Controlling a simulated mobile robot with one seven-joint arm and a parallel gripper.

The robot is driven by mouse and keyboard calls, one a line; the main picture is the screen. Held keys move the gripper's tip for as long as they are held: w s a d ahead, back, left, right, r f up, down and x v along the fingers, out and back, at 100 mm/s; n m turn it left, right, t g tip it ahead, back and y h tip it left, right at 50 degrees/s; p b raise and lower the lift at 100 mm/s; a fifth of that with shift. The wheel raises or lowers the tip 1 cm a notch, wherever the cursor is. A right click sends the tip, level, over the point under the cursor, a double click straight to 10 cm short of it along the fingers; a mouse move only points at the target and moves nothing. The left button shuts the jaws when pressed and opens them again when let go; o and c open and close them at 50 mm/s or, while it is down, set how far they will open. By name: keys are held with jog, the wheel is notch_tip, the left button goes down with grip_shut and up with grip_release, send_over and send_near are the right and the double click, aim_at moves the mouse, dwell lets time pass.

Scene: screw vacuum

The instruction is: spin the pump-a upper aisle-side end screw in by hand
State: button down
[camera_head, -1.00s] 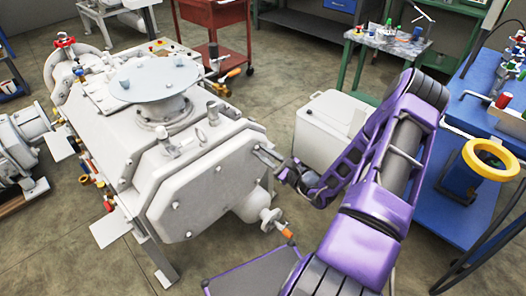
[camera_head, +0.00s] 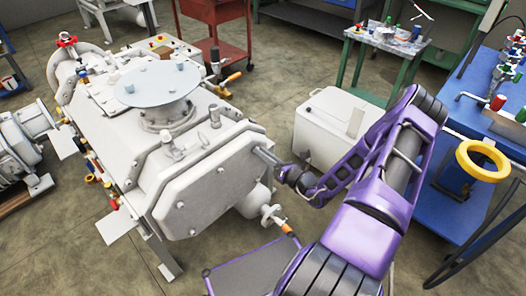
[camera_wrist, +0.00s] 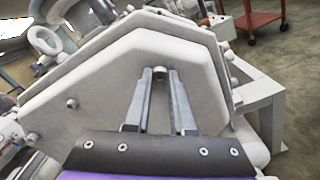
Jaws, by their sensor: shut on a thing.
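The pump (camera_head: 150,140) is a large pale grey housing with an angular end plate (camera_head: 215,190) facing my arm. Several screw heads stand on that plate. In the wrist view, the end plate (camera_wrist: 105,85) fills the middle, with a screw head (camera_wrist: 160,72) near its upper edge. My gripper (camera_wrist: 160,73) is shut on that screw, its two long fingers converging at the head. In the head view, my gripper (camera_head: 257,151) meets the plate's upper right corner. The screw is hidden behind the fingers there, and how deep it sits cannot be told.
A valve with an orange handle (camera_head: 287,230) juts out below my gripper. A pale box (camera_head: 325,128) stands behind my forearm. A blue bench with a yellow ring (camera_head: 482,160) is at right. Open floor lies between the pump and the red cart (camera_head: 228,35).

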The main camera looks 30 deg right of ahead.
jog(key=shift+m, duration=1)
jog(key=c, duration=0.8)
grip_release()
jog(key=shift+o, duration=0.2)
jog(key=v, duration=1.7)
jog(key=shift+s, duration=0.25)
jog(key=shift+d, duration=0.1)
